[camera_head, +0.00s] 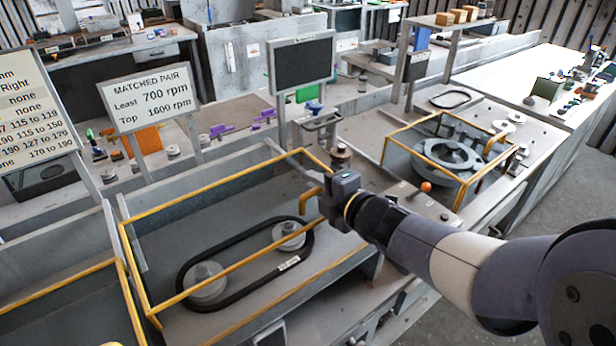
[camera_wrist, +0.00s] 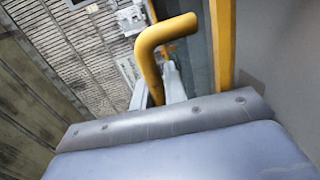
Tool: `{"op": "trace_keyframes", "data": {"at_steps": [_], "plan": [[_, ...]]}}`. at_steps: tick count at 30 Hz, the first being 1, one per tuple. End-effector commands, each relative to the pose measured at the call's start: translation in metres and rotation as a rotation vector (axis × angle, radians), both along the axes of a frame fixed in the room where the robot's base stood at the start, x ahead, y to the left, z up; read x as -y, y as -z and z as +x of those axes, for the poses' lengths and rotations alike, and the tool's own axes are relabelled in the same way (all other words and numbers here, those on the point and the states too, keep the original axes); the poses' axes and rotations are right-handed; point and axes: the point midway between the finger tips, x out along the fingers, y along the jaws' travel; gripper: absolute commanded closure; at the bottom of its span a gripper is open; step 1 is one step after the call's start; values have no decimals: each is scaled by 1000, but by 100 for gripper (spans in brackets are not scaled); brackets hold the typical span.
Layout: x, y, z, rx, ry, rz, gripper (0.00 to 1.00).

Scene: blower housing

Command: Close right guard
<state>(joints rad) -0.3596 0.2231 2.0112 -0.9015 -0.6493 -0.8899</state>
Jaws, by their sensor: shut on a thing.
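A yellow-railed guard (camera_head: 210,188) stands around the middle bay, right of another yellow guard (camera_head: 62,288) at the lower left. Inside the middle bay, a black belt (camera_head: 250,244) loops around two grey pulleys. I cannot tell how far this guard is swung. My gripper (camera_head: 325,198) is at its right end, shut on a yellow handle (camera_head: 307,201). The bent handle also shows in the wrist view (camera_wrist: 150,62), with a straight yellow rail (camera_wrist: 223,45) beside it.
A third yellow frame (camera_head: 398,146) surrounds a round grey housing at right. An orange knob (camera_head: 426,187) stands near my arm. A dark screen (camera_head: 303,62) and a "MATCHED PAIR" sign (camera_head: 150,98) stand behind the bay. A brown-topped post (camera_head: 340,152) is just behind my gripper.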

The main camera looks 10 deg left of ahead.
Motion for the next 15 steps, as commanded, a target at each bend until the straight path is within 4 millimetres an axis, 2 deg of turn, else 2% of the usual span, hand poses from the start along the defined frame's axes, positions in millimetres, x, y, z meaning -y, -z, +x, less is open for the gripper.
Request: {"op": "trace_keyframes", "data": {"at_steps": [8, 9, 11, 15], "plan": [[0, 0, 0, -1, 1, 0, 100], [0, 0, 0, -1, 1, 0, 84], [0, 0, 0, -1, 1, 1, 79], [0, 0, 0, -1, 1, 1, 79]]}}
